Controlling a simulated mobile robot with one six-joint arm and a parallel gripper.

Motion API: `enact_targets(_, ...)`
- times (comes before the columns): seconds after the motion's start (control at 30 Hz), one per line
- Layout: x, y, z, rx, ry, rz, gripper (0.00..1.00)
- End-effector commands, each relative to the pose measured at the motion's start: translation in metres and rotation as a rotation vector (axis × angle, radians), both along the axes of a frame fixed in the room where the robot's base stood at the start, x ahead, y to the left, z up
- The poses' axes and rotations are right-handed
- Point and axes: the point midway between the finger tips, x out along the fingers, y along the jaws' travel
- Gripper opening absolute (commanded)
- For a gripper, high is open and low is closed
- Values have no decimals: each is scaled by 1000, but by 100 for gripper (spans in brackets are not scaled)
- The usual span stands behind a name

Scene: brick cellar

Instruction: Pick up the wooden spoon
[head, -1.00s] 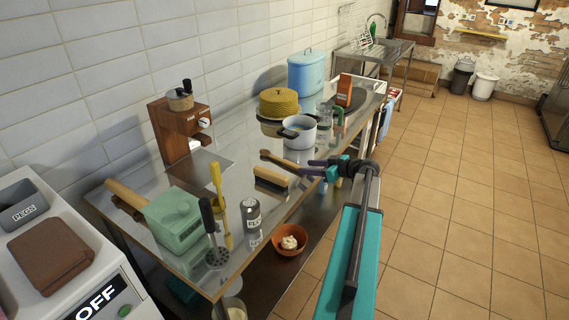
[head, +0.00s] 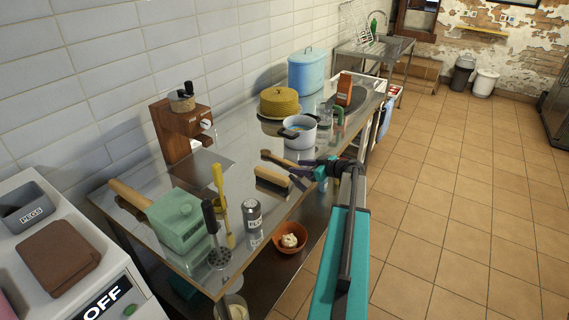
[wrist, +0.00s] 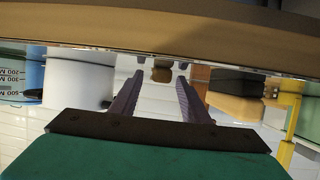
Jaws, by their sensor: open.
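The wooden spoon (head: 280,158) lies on the steel table, its darker rounded end away from my gripper and its handle toward the table's front edge. My gripper (head: 297,170) is open and empty at that front edge, close to the handle. The fingers hide part of the spoon in the head view. In the wrist view the scene appears upside down. A small brown end, likely the spoon (wrist: 162,72), shows between the tips of my open gripper (wrist: 160,82), beyond them. I cannot tell whether they touch.
A brush (head: 272,180) lies just left of the spoon. A white pot (head: 299,134) stands behind it. The tiled floor (head: 450,210) to the right is clear.

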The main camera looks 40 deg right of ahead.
Motion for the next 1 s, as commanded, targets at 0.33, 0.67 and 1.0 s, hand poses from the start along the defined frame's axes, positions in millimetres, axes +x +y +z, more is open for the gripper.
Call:
enact_targets(0.33, 0, 0, 0, 0, 0, -1, 17)
enact_targets(0.67, -1, -1, 0, 1, 0, -1, 0)
enact_targets(1.0, -1, -1, 9, -1, -1, -2, 0)
